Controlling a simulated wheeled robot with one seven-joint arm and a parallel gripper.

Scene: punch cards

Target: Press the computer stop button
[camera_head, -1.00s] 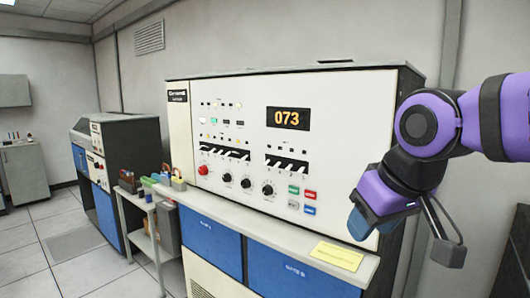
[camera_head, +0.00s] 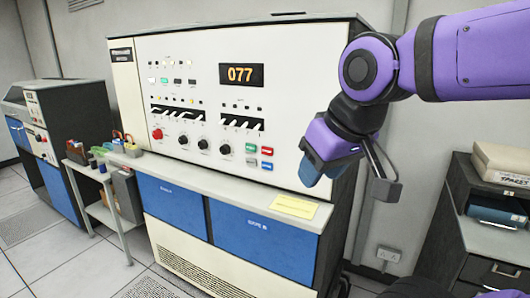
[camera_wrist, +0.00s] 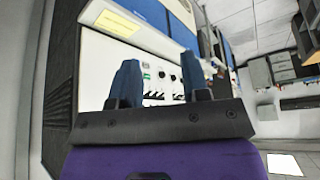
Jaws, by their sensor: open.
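The computer (camera_head: 205,105) is a large white-fronted cabinet with an orange display (camera_head: 241,75) reading 077. A round red knob (camera_head: 157,134) sits at the panel's left. My gripper (camera_head: 312,172) is to the right of the buttons, apart from them. In the wrist view, its blue fingers (camera_wrist: 160,65) are apart and empty.
A yellow note (camera_head: 295,207) lies on the computer's front ledge. A small side table (camera_head: 92,170) with coloured items and another machine (camera_head: 50,140) stand at left. A shelf unit (camera_head: 490,235) with boxes stands at right. The floor at front left is clear.

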